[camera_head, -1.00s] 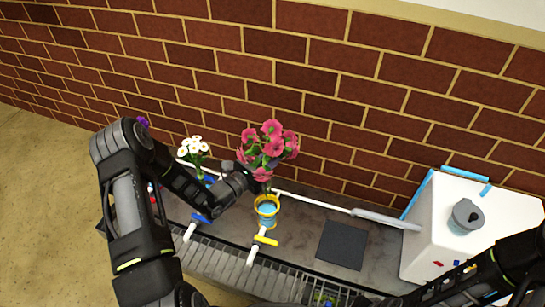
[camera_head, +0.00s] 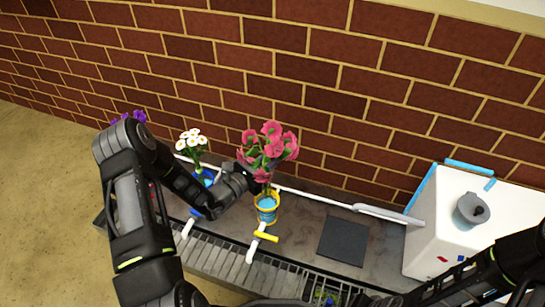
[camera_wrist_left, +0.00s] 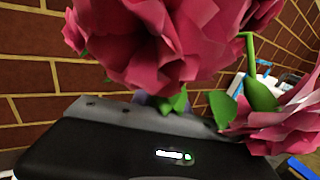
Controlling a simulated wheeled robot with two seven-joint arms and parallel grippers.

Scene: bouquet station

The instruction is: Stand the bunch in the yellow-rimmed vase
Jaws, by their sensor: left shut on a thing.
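The bunch of pink-red flowers (camera_head: 268,148) with green leaves is held upright over the yellow-rimmed vase (camera_head: 267,208), a small light-blue vase on the grey counter. My left gripper (camera_head: 257,180) is shut on the bunch's stems, just above and left of the vase rim. The stems reach down to the vase mouth; I cannot tell how far inside they are. In the left wrist view the blooms (camera_wrist_left: 165,45) fill the top, and the stems and fingertips are hidden.
A blue vase (camera_head: 205,178) with white flowers (camera_head: 191,140) stands left, with purple flowers (camera_head: 138,117) farther left. A dark square mat (camera_head: 343,241) lies to the right, before a white box (camera_head: 450,225) with a grey can (camera_head: 471,209). A brick wall is behind.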

